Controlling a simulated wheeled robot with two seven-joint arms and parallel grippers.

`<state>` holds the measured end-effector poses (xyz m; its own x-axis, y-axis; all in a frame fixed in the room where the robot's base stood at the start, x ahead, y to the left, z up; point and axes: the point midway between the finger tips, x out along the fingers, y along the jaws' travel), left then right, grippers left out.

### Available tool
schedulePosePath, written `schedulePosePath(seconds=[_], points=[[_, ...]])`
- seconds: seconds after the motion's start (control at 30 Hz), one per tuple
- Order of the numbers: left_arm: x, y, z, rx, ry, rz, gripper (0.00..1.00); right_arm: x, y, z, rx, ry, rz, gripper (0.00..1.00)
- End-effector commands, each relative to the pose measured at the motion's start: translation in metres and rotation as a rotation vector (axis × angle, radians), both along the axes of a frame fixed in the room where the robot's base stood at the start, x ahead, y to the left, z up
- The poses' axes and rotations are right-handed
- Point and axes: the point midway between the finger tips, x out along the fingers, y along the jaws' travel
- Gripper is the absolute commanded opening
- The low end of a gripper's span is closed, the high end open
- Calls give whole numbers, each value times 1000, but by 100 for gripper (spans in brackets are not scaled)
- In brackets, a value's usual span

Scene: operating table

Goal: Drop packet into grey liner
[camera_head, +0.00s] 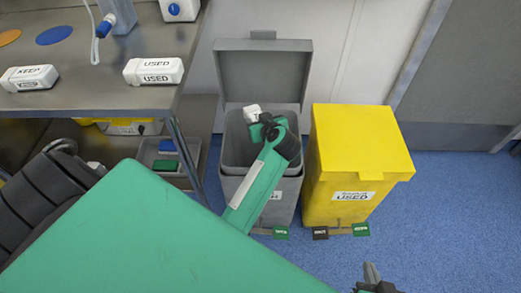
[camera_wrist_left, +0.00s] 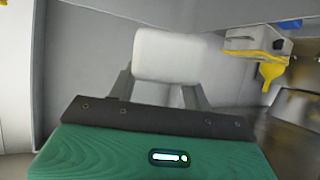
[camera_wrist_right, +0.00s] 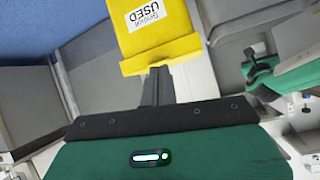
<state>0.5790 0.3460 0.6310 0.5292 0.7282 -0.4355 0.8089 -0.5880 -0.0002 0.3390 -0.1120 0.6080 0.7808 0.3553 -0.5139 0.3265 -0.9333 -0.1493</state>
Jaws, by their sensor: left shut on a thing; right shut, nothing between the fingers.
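The white packet (camera_head: 252,111) shows over the open grey bin, and it also fills the upper middle of the left wrist view (camera_wrist_left: 165,54). My left gripper (camera_head: 260,120) is shut on the packet, with one finger on each side. It hangs over the bin's mouth; I cannot tell its exact height. The grey liner (camera_head: 234,150) lines the bin (camera_head: 231,195), partly hidden by my left arm. My right gripper (camera_head: 373,274) is shut and empty at the bottom of the head view, its closed fingers also plain in the right wrist view (camera_wrist_right: 157,86).
The grey lid (camera_head: 262,75) stands raised behind the bin. A yellow bin (camera_head: 355,145) marked USED, lid closed, stands close on the right. A steel table (camera_head: 95,98) with white labelled blocks (camera_head: 154,71) is at left. Blue floor (camera_head: 450,210) is clear at right.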

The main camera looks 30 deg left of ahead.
Motion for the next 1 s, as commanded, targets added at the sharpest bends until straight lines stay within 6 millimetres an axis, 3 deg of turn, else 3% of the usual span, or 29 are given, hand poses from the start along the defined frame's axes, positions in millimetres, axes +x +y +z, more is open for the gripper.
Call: schedulePosePath(seconds=[0.3,0.77,0.8,0.9,1.0], points=[[0,0,-9,0,-1,0,26,2,22,3,100,-153,8,0],[0,0,-9,0,0,0,26,2,28,7,130,-198,7,0],[0,0,-9,0,0,0,51,2,28,7,130,-197,7,0],[0,0,-9,1,-1,0,71,2,28,7,130,-197,7,0],[0,0,-9,0,0,0,75,2,28,7,130,-197,7,0]])
